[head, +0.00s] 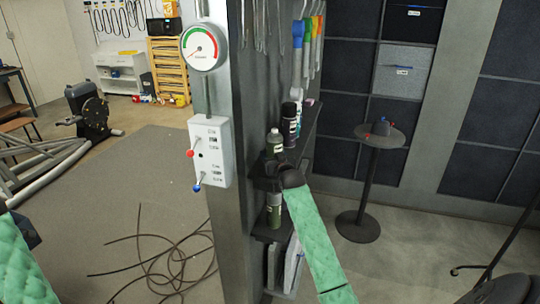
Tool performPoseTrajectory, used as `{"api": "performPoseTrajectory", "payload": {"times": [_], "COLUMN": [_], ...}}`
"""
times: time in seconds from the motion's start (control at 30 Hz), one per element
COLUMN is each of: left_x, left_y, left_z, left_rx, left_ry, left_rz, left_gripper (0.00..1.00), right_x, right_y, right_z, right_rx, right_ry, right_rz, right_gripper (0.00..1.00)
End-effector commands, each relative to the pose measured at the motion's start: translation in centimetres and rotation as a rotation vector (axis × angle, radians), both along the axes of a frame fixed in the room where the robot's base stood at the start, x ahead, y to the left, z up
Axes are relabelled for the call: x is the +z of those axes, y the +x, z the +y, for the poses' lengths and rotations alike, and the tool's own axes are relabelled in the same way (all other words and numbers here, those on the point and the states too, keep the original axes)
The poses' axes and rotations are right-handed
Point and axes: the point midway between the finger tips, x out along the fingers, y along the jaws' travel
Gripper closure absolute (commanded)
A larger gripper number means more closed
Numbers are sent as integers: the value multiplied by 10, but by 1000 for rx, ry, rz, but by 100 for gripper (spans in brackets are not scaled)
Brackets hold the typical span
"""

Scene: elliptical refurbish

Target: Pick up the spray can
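A black can with a pale label (289,124), which looks like a spray can, stands upright on the upper shelf of the dark rack. An olive-green bottle or can (274,144) stands in front of it. Another greenish container (273,211) stands on the shelf below. My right arm reaches up from the lower right, and my dark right gripper (273,172) is at the upper shelf's front edge, just below the olive container. Its fingers are small and dark, so I cannot tell whether they are open.
A post with a gauge (201,47) and a switch box (211,152) stands left of the shelves. Brushes (307,45) hang above. A round stand (380,137) is at the right. Loose cables (165,262) lie on the left floor.

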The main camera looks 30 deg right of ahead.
Motion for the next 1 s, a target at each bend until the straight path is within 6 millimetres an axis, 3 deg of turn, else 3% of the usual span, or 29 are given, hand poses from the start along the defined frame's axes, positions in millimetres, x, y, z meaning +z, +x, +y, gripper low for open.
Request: {"api": "performPoseTrajectory", "payload": {"times": [0.23,0.7,1.0], "left_x": [-11,-39,-40], "left_y": [0,0,0], "left_z": [0,0,0], "left_rx": [0,0,0], "left_ry": [0,0,0], "left_rz": [0,0,0], "left_gripper": [61,61,61], "right_x": [17,91,101], "right_y": [0,1,0], "right_z": [0,0,0], "right_rx": [0,0,0], "right_ry": [-2,-2,-1], "right_rz": [-4,-3,-1], "right_gripper": [68,68,68]}}
